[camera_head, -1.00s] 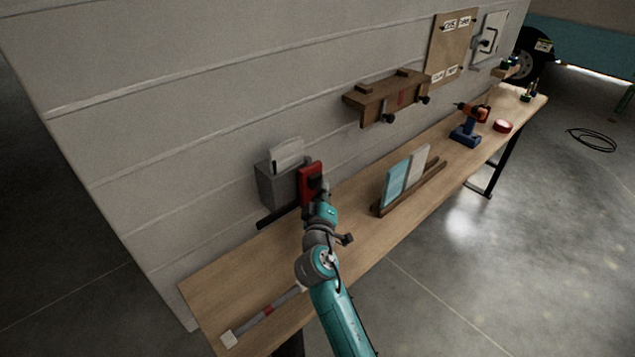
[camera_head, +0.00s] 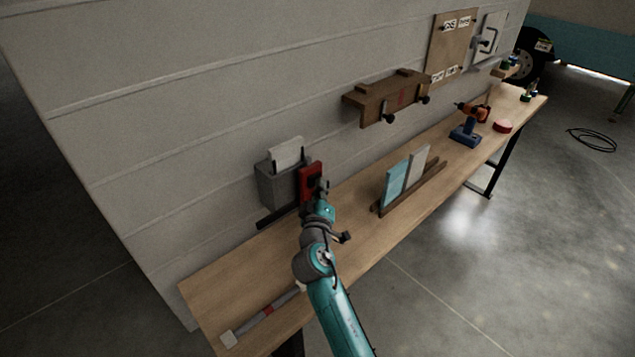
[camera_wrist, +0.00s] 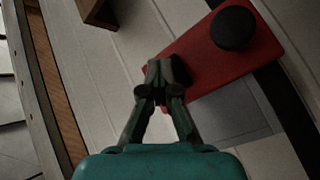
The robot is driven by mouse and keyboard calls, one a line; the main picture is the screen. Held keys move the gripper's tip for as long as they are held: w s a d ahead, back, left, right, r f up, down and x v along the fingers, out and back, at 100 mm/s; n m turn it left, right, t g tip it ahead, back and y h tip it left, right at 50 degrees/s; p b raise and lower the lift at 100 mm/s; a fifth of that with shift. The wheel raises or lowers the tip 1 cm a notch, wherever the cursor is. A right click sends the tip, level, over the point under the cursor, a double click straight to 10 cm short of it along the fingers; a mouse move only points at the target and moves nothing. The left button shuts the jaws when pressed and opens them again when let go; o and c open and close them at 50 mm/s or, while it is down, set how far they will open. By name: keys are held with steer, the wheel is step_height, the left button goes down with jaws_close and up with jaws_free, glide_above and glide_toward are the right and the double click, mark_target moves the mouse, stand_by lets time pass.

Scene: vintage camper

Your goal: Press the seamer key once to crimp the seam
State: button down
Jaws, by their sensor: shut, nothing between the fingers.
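The seamer appears as a grey box (camera_head: 277,187) against the wall at the back of the bench, with a pale flap (camera_head: 287,154) at its top and a red plate (camera_head: 307,183) on its right side. In the wrist view, the red plate (camera_wrist: 215,65) carries a round black key (camera_wrist: 233,28). My gripper (camera_wrist: 165,72) is shut and empty. Its fingertips overlap the lower left corner of the red plate in that view, off to the side of the key. In the head view, my gripper (camera_head: 322,188) is just in front of the plate; contact cannot be told.
The wooden bench (camera_head: 245,275) holds a mallet-like tool (camera_head: 262,317) near its left end and a rack with blue and grey panels (camera_head: 397,184). A drill (camera_head: 467,127) and red roll (camera_head: 502,126) lie farther right. A wooden shelf (camera_head: 385,97) hangs on the wall.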

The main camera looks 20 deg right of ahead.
steer(key=shift+s+d, duration=0.15)
steer(key=shift+s, duration=0.35)
steer(key=shift+s+d, duration=0.15)
steer(key=shift+s, duration=0.35)
steer(key=shift+s, duration=0.15)
steer(key=shift+s+d, duration=0.25)
steer(key=shift+s, duration=0.5)
steer(key=shift+s+d, duration=0.3)
steer(key=shift+s, duration=0.45)
steer(key=shift+s+d, duration=0.25)
steer(key=shift+s, duration=0.5)
